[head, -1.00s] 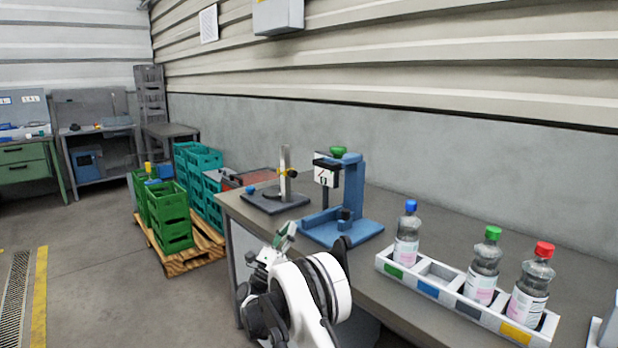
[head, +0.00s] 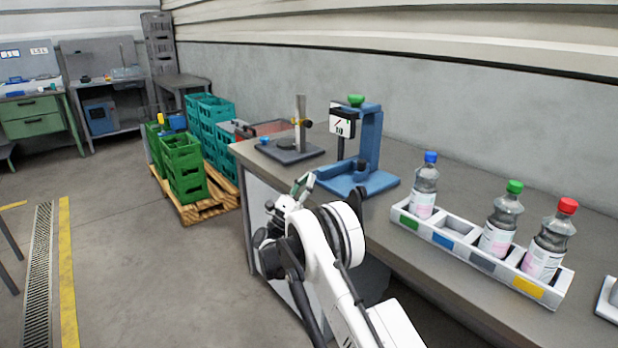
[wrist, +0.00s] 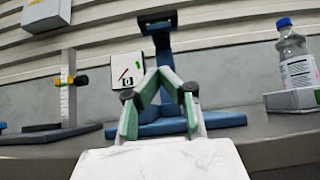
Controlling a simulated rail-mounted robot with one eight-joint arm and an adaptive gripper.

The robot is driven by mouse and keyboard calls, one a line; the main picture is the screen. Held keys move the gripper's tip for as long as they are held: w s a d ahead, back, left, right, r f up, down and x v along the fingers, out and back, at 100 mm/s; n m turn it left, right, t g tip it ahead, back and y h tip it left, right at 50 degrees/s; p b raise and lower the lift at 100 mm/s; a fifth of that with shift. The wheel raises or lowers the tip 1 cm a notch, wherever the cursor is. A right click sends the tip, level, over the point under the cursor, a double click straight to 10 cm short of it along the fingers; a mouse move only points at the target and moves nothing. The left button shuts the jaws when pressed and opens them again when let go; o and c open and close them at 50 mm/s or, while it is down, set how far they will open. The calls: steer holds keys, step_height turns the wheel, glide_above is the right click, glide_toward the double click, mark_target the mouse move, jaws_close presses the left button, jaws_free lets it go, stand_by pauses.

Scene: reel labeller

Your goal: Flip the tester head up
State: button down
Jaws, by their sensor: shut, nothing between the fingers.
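The blue tester stand (head: 370,150) stands on the workbench with a white gauge face (head: 342,123) on its head and a green knob (head: 356,101) on top. In the wrist view the stand's blue column (wrist: 163,48) rises behind my fingers, and the gauge face (wrist: 127,70) is just left of them. My gripper (head: 303,184) is in front of the bench edge, before and left of the stand's base. In the wrist view my gripper (wrist: 158,75) has its green-padded fingers brought together at the tips, with nothing held. It looks apart from the tester.
A grey stand with an upright post (head: 300,122) is left of the tester. A white bottle rack (head: 480,262) with three capped bottles is to the right. Green crates (head: 184,168) on a pallet (head: 208,208) stand left of the bench.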

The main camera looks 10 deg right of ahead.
steer(key=s+a+r+b+x, duration=0.1)
steer(key=r+x, duration=0.1)
steer(key=x, duration=1.7)
steer(key=shift+a+b, duration=0.3)
steer(key=shift+a, duration=0.05)
steer(key=shift+r, duration=0.1)
